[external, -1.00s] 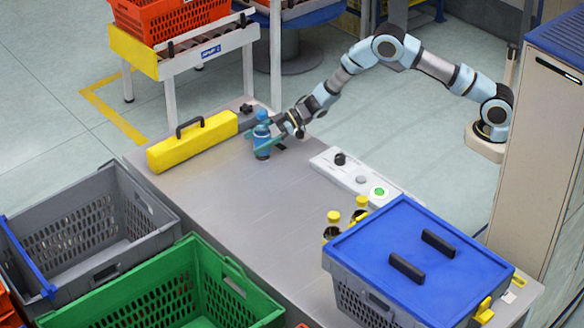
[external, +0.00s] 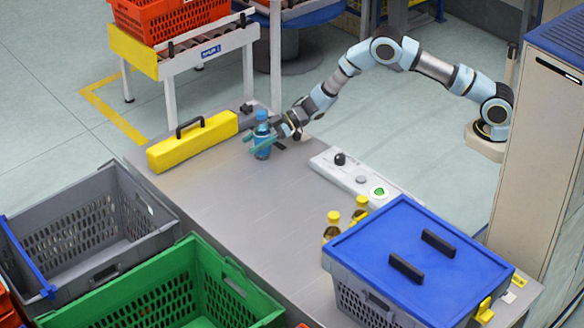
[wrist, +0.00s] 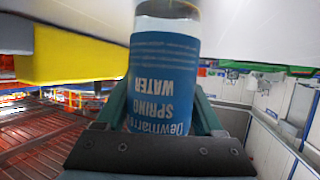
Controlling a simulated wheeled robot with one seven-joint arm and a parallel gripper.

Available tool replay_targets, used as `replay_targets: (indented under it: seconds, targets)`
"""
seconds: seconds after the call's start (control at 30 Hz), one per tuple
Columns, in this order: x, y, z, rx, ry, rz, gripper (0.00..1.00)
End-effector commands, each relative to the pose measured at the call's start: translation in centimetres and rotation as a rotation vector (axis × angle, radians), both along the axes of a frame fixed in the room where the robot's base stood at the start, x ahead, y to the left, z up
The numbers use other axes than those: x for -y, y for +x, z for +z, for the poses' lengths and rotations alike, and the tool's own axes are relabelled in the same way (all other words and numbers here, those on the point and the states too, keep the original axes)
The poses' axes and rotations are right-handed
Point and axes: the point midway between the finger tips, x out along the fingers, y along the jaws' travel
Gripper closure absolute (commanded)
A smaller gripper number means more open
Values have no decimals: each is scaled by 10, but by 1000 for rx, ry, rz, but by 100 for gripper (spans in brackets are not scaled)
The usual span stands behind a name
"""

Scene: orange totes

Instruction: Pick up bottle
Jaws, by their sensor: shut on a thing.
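The bottle (external: 262,139) is blue and stands upright at the far end of the grey table. In the wrist view the bottle (wrist: 164,75) fills the middle, with a blue label reading "SPRING WATER" upside down and a clear part above it. My gripper (external: 264,142) reaches in from the right with its green fingers around the bottle. In the wrist view my gripper (wrist: 162,112) has one finger on each side of the bottle and is shut on it. I cannot tell whether the bottle's base touches the table.
A yellow case (external: 192,144) with a black handle lies left of the bottle. A white button panel (external: 330,163) is to the right. Two yellow-capped bottles (external: 333,227) stand by a blue-lidded crate (external: 400,225). Grey (external: 60,205) and green (external: 120,290) crates stand left. The table's middle is clear.

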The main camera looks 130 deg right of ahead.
Motion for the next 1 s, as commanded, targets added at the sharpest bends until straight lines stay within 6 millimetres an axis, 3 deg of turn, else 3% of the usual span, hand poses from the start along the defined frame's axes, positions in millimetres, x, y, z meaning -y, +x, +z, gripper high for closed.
replay_targets:
  seconds: [0.27, 0.73, 1.0]
  targets:
    - [0, 0, 0, 0, 0, 0, 100]
    - [1, 1, 6, 3, -3, 1, 100]
    - [1, 0, 51, 4, -6, 0, 100]
